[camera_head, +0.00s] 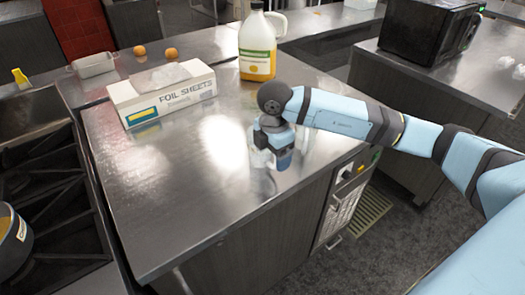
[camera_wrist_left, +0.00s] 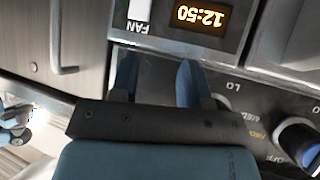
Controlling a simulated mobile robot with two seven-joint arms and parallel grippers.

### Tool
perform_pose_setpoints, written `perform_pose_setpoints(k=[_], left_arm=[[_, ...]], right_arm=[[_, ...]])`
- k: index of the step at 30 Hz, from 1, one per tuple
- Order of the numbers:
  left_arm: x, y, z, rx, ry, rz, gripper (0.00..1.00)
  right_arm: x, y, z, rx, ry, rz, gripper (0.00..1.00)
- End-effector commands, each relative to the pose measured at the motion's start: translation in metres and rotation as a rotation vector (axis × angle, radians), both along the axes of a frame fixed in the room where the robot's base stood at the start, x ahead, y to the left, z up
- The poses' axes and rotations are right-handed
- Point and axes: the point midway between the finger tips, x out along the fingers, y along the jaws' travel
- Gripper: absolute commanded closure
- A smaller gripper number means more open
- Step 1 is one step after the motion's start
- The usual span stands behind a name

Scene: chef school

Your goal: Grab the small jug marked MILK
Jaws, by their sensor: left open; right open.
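My right gripper (camera_head: 272,155) is low over the front right part of the steel counter (camera_head: 190,205), pointing down. Its jaws are open. A pale shape (camera_head: 260,159) shows right at its fingers, mostly hidden by them; I cannot tell whether it is a small jug or a reflection, and no MILK marking can be read. My left gripper (camera_wrist_left: 157,78) is open and empty in the left wrist view, in front of an oven panel (camera_wrist_left: 258,100). The left gripper is not in the head view.
A foil sheets box (camera_head: 162,95) lies at the counter's back left. A large jug of yellow liquid (camera_head: 257,62) stands behind my right gripper. Two orange round things (camera_head: 171,53) lie at the back. A stove (camera_head: 50,200) is at left. The counter's front left is clear.

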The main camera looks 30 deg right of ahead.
Motion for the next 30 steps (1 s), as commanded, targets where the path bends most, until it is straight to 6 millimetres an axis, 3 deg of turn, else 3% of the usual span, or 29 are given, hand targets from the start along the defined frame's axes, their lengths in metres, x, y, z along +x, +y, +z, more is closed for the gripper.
perform_pose_setpoints(k=[5,8,13,30], left_arm=[[0.000,0.000,0.000,0.000,0.000,0.000,0.57],[0.000,0.000,0.000,-0.001,0.000,0.002,0.57],[0.000,-0.002,0.000,-0.005,0.002,0.005,0.57],[0.000,-0.002,0.001,-0.007,0.002,0.005,0.57]], right_arm=[[0.000,0.000,0.000,0.000,-0.001,0.000,0.21],[0.000,0.000,0.000,0.000,-0.001,0.000,0.39],[0.000,0.000,0.000,0.000,-0.001,0.000,0.78],[0.001,0.000,0.011,0.000,-0.003,0.000,0.80]])
